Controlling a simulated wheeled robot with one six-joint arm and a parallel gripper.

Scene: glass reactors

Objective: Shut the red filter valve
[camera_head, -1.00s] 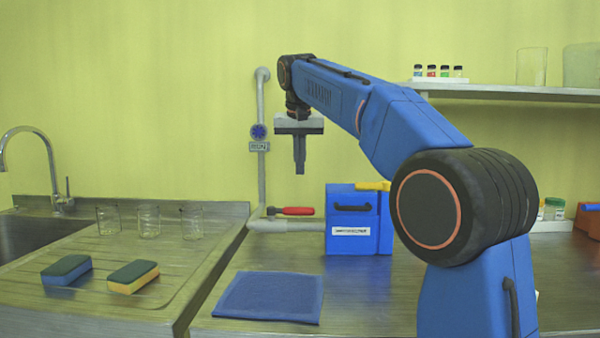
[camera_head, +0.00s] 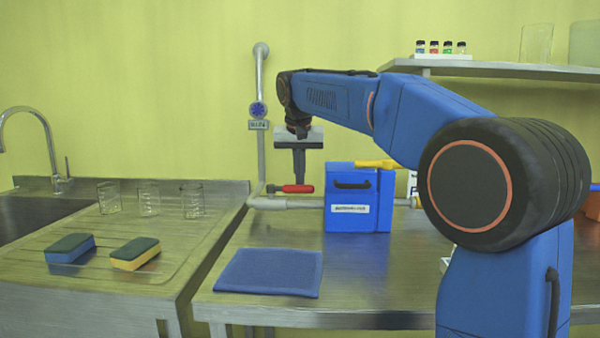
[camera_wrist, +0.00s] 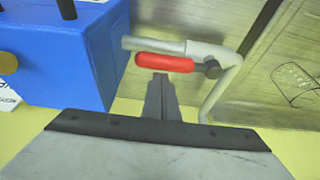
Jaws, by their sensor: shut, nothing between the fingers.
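The red filter valve handle (camera_head: 297,189) lies along the grey pipe (camera_head: 285,203), just left of the blue filter box (camera_head: 345,224). In the wrist view the red handle (camera_wrist: 165,62) is just beyond my fingertips, with its dark pivot at its right end. My gripper (camera_head: 299,182) points down with its fingers together and empty. In the head view the fingertips overlap the right part of the handle; I cannot tell if they touch it. In the wrist view the gripper (camera_wrist: 160,78) ends close beside the handle.
A round blue gauge (camera_head: 257,110) is on the upright pipe behind. A blue mat (camera_head: 269,272) lies in front on the bench. Sponges and glass beakers (camera_head: 149,200) stand on the sink board at left.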

